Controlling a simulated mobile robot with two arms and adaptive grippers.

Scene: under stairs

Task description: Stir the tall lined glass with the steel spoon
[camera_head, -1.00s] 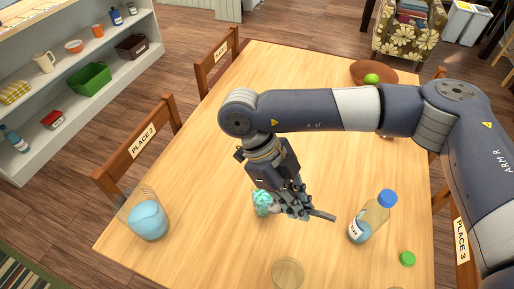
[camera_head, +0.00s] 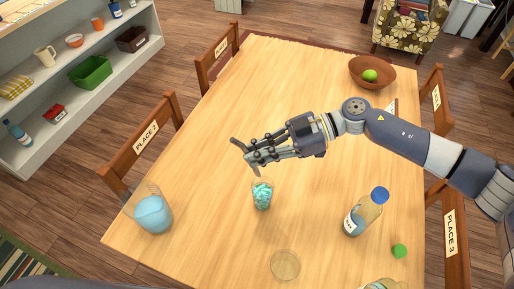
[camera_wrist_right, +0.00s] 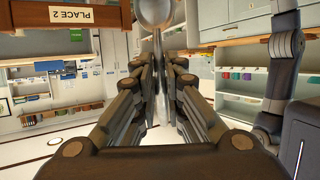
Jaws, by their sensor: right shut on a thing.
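The tall glass (camera_head: 262,198), with turquoise contents or pattern, stands upright on the table near its middle. My right gripper (camera_head: 250,160) is above the table, just beyond the glass in the head view and pointing left. It is shut on the steel spoon (camera_wrist_right: 155,12), whose bowl and neck show beyond the fingers in the wrist view. The spoon's handle is partly hidden between the fingers. The spoon appears outside the glass. My left gripper is not in view.
A wide glass of blue liquid (camera_head: 152,214) stands at the table's left edge. A clear empty glass (camera_head: 285,265) is at the front; a bottle with a blue cap (camera_head: 362,215) and a green lid (camera_head: 400,251) are at right. The far table is mostly clear, with a brown bowl (camera_head: 387,83).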

